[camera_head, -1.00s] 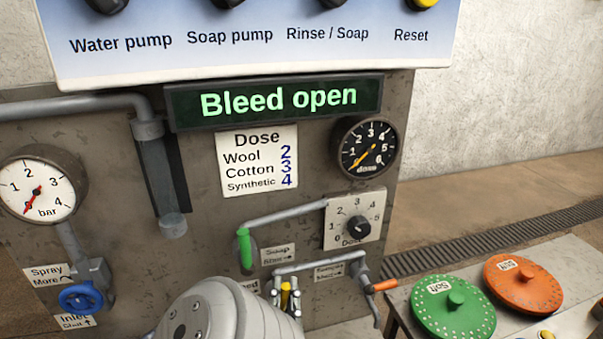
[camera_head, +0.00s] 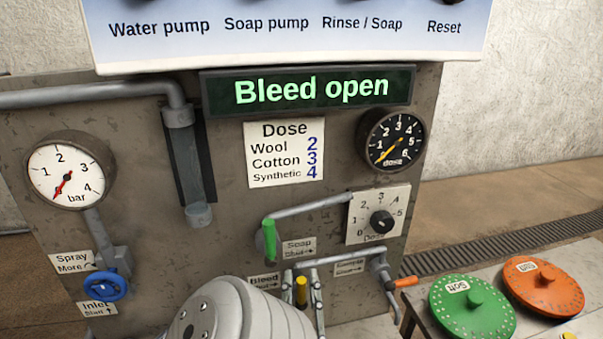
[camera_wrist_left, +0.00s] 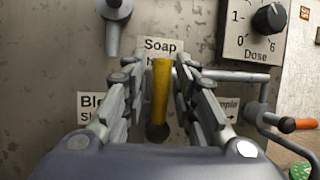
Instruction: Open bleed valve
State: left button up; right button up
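The bleed valve's yellow handle (camera_head: 301,291) points up at the bottom of the panel, beside the "Bleed" label (camera_head: 264,282). The left wrist view shows the handle (camera_wrist_left: 161,92) upright. The display (camera_head: 311,90) reads "Bleed open" in green letters. My left gripper (camera_head: 301,283) is at the handle, with one finger on each side. In the left wrist view, narrow gaps show between the handle and the fingers (camera_wrist_left: 163,72), which look open around it. The handle's lower end is partly hidden by my gripper. My right gripper is out of view.
A green soap handle (camera_head: 269,240) hangs above the bleed handle. An orange-tipped lever (camera_head: 402,282) sticks out to the right. A blue valve wheel (camera_head: 112,284) is at the left. Green (camera_head: 472,315) and orange (camera_head: 543,292) discs lie on a table at the right.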

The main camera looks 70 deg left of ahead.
pick_arm(q)
jog(key=v, duration=1.2)
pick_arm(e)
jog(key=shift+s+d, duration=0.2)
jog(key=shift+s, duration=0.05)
pick_arm(q)
jog(key=shift+s, duration=0.1)
